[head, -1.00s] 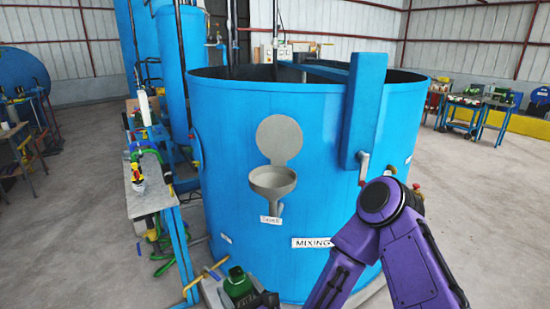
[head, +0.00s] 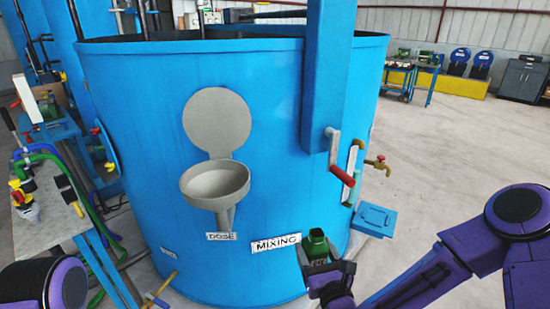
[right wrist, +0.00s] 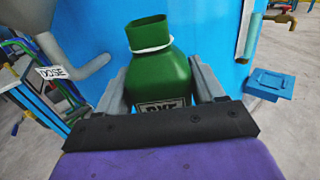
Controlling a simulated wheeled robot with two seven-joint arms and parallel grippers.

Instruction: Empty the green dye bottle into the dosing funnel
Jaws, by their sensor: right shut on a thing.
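The green dye bottle (head: 318,244) is upright in my right gripper (head: 328,270), in front of the blue tank and below and right of the funnel. In the right wrist view the bottle (right wrist: 160,75) stands between the two grey fingers of the gripper (right wrist: 165,85), its neck pointing up and a pale ring around it. The grey dosing funnel (head: 215,183) is fixed to the tank wall above the DOSE label, with its round lid (head: 217,120) raised behind it. In the head view a purple part of my left arm shows at the lower left; the left gripper is out of view.
The big blue mixing tank (head: 270,100) fills the middle. A crank with a red handle (head: 341,173) and a brass tap (head: 378,165) stick out at its right. A cluttered side bench (head: 55,228) stands at left. Open floor lies to the right.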

